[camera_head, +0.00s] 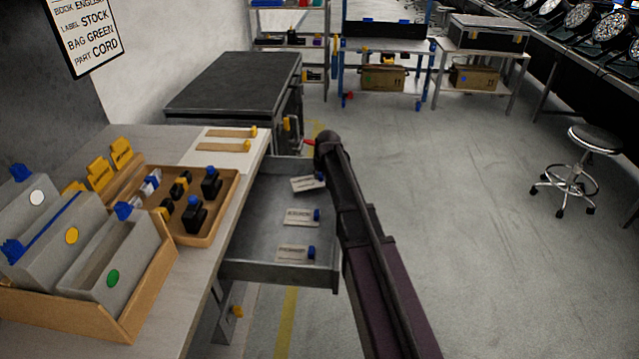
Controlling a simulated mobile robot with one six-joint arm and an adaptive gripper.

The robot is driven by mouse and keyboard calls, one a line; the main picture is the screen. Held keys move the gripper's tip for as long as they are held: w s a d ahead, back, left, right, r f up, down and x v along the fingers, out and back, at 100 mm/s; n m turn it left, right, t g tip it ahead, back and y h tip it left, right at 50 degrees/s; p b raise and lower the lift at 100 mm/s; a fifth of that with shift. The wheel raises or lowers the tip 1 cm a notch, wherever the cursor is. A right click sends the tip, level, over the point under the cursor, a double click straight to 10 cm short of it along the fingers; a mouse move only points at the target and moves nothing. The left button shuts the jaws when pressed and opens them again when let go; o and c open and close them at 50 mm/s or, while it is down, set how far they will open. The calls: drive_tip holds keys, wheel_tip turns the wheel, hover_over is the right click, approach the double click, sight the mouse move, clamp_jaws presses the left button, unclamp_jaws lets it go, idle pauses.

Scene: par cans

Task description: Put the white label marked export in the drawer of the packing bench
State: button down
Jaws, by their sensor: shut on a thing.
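The drawer (262,268) of the packing bench (232,147) is pulled out and open. Three white labels with blue tabs are in view at it: a near one (291,252), a middle one (298,215) and a far, tilted one (303,184). Their print is too small to read surely. The near and middle ones lie on the drawer floor. My gripper (323,173) is at the drawer's far right, mostly hidden by my own arm. It appears shut on the far label by its blue tab; whether this label touches the drawer floor is unclear.
A wall sign (86,34) reads label STOCK among other lines. The bench top carries a wooden crate (130,318) of grey files and a wooden tray (222,221) of small black and blue parts. A dark cabinet (235,82) stands beyond. A stool (595,139) stands right; floor between is clear.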

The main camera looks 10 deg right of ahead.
drive_tip(key=shift+f+b, duration=0.7)
drive_tip(key=shift+f, duration=0.35)
drive_tip(key=shift+f, duration=0.1)
drive_tip(key=c, duration=0.6)
unclamp_jaws()
drive_tip(key=shift+c, duration=0.2)
drive_tip(key=p+v, duration=1.1)
drive_tip(key=v, duration=0.1)
drive_tip(key=s+a+g, duration=0.1)
drive_tip(key=s, duration=0.8)
drive_tip(key=s+a+g, duration=0.1)
drive_tip(key=s+g, duration=0.1)
drive_tip(key=s, duration=0.8)
drive_tip(key=s+a+f+m+g, duration=0.1)
drive_tip(key=s+a, duration=0.1)
drive_tip(key=s, duration=0.7)
drive_tip(key=shift+s+a+g, duration=0.1)
drive_tip(key=shift+s+g, duration=0.2)
